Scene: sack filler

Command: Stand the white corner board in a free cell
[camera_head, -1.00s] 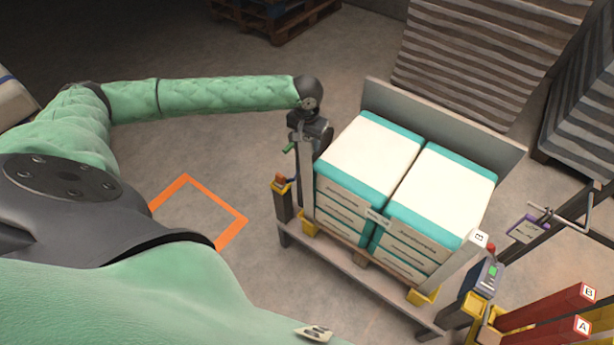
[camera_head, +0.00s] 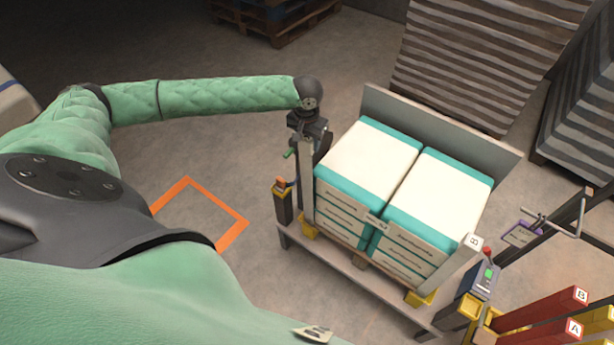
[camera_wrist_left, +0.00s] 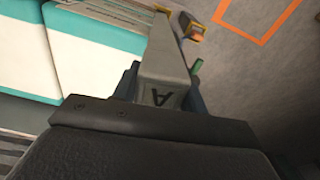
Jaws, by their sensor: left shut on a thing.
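My left gripper (camera_head: 308,128) is at the near left corner of the sack stack, shut on the top of the pale corner board (camera_head: 306,185). The board stands about upright beside the sacks, its foot close to a yellow corner holder (camera_head: 309,229); I cannot tell whether it is seated. Another pale board (camera_head: 455,262), marked B, stands at the near right corner in a yellow holder (camera_head: 420,298). My right gripper is not in view.
White and teal sacks (camera_head: 372,165) fill the platform in two stacks before a grey back panel (camera_head: 440,125). A post with an orange top (camera_head: 282,203) is close left of the board. A control box (camera_head: 482,280) and red boards (camera_head: 545,310) are at right.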

